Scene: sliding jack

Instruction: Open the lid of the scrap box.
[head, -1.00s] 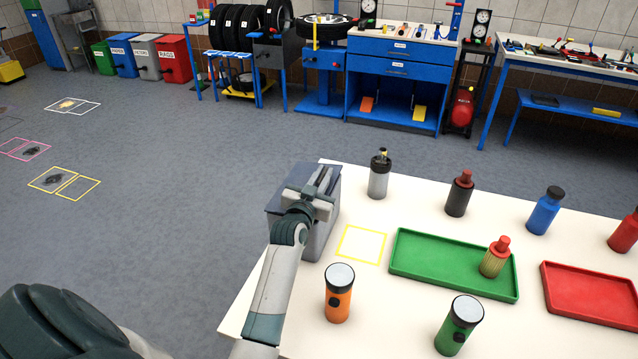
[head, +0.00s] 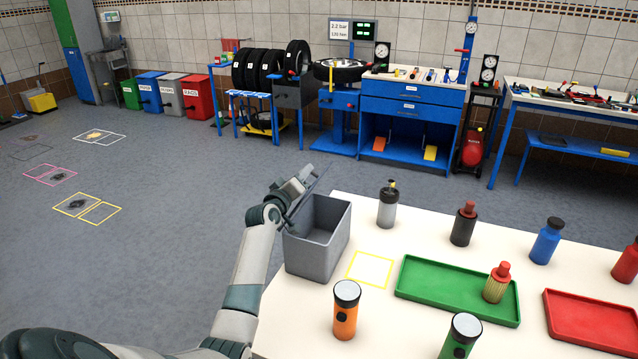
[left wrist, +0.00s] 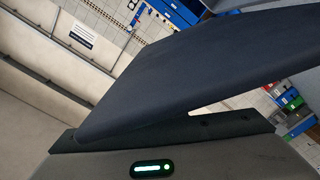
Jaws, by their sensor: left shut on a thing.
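The grey scrap box (head: 318,262) stands at the left edge of the white table, and its open top shows the inside walls. Its dark lid (head: 313,183) is raised and leans up along the box's left side, seen nearly edge-on. My left gripper (head: 298,183) is shut on the lid, above and to the left of the box. In the left wrist view the lid (left wrist: 200,75) fills much of the picture as a dark slab. The gripper's hold is partly hidden. My right gripper is out of view.
On the table (head: 285,320) are an orange flashlight (head: 345,312), a green flashlight (head: 461,338), a grey bottle (head: 387,207), a green tray (head: 430,280) and a red tray (head: 590,318). A yellow outlined square (head: 371,269) beside the box is empty.

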